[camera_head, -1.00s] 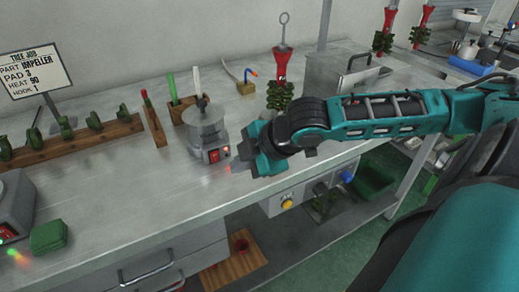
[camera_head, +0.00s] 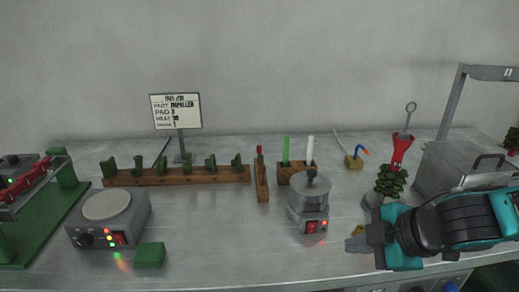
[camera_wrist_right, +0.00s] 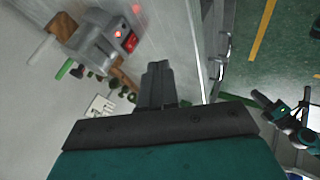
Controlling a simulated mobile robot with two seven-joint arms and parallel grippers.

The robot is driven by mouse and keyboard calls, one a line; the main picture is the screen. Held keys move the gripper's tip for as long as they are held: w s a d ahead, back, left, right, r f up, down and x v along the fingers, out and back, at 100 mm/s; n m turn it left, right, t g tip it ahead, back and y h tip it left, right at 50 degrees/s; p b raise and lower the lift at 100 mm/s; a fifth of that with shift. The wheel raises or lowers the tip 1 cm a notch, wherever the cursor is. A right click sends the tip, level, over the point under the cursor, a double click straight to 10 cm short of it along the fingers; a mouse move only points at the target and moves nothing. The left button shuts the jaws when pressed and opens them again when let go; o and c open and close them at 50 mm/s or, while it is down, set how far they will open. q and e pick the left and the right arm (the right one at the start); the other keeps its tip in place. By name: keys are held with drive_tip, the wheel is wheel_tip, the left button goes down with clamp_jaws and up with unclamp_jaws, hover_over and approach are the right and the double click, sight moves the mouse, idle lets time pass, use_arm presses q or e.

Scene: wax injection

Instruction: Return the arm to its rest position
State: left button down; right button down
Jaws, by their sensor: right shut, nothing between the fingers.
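My right gripper (camera_head: 356,241) is at the lower right of the head view, over the front part of the metal bench (camera_head: 220,262). Its dark fingers point left, toward the round-lidded wax pot (camera_head: 309,196), with a gap between them. In the right wrist view the fingers (camera_wrist_right: 158,84) are together and hold nothing. My right arm (camera_head: 455,225) reaches in from the right edge, in front of the lidded metal box. My left gripper does not show in the head view.
Close behind my right gripper stands a red-topped holder with green wax parts (camera_head: 389,182). The metal box (camera_head: 455,170) is behind the arm. A hot plate (camera_head: 108,215), a green block (camera_head: 150,255) and a wooden rack (camera_head: 180,176) lie left. The front middle of the bench is clear.

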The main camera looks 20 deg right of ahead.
drive_tip(key=s+a+f+m+g+h, duration=0.1)
drive_tip(key=s+a+f+m+g, duration=0.1)
drive_tip(key=s+a+f+m, duration=0.35)
drive_tip(key=s+a+f+m+g+h, duration=0.2)
drive_tip(key=s+a+f+m, duration=0.1)
drive_tip(key=s+f+m, duration=0.5)
drive_tip(key=w+a+f+n+t+y+p, duration=0.1)
drive_tip(key=w+a+f+t+y, duration=0.1)
drive_tip(key=w+f+t, duration=0.5)
wheel_tip(320, 180, down, 2)
drive_tip(key=shift+w+a+f+n, duration=0.1)
drive_tip(key=shift+w+a+n, duration=0.25)
drive_tip(key=shift+w+a, duration=0.35)
